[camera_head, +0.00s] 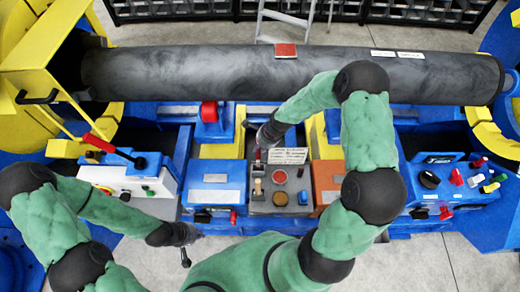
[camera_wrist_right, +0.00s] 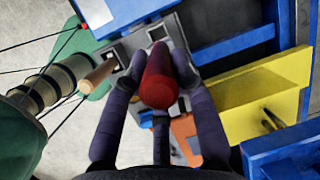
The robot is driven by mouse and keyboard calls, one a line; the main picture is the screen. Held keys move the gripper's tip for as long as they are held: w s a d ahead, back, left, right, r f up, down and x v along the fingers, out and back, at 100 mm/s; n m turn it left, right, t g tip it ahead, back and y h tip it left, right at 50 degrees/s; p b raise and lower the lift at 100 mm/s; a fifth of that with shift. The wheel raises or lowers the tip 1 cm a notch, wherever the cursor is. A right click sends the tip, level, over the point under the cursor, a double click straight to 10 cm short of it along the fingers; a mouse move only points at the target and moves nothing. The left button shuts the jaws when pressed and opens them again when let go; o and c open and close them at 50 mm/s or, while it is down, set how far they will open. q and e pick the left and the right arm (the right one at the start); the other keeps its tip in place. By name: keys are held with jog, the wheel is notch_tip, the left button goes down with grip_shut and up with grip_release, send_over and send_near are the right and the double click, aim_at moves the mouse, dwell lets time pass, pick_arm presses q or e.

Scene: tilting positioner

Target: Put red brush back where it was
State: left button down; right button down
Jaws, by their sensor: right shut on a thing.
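The red brush (camera_wrist_right: 158,82) shows in the right wrist view as a red rounded handle between the fingers of my right gripper (camera_wrist_right: 158,72), which is shut on it. In the head view the red brush (camera_head: 258,154) is a small red piece at the upper left of the grey control panel (camera_head: 297,212), just below my right gripper (camera_head: 262,136). Its lower end is hidden, so I cannot tell whether it touches the panel. My left gripper (camera_head: 186,246) hangs low at the left, away from the brush; its finger opening is unclear.
A wooden handle (camera_head: 258,187) stands on the panel near the red brush and shows in the wrist view (camera_wrist_right: 98,73). Buttons sit beside it. A long dark pipe (camera_head: 200,75) lies behind, with a red block (camera_head: 285,50) on top. Control boxes (camera_head: 445,190) flank the panel.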

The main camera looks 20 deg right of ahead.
aim_at(260, 159)
jog(key=shift+f, duration=0.95)
jog(key=shift+f+b, duration=0.35)
jog(key=shift+f, duration=0.25)
jog(key=c, duration=1)
grip_release()
jog(key=shift+r, duration=0.1)
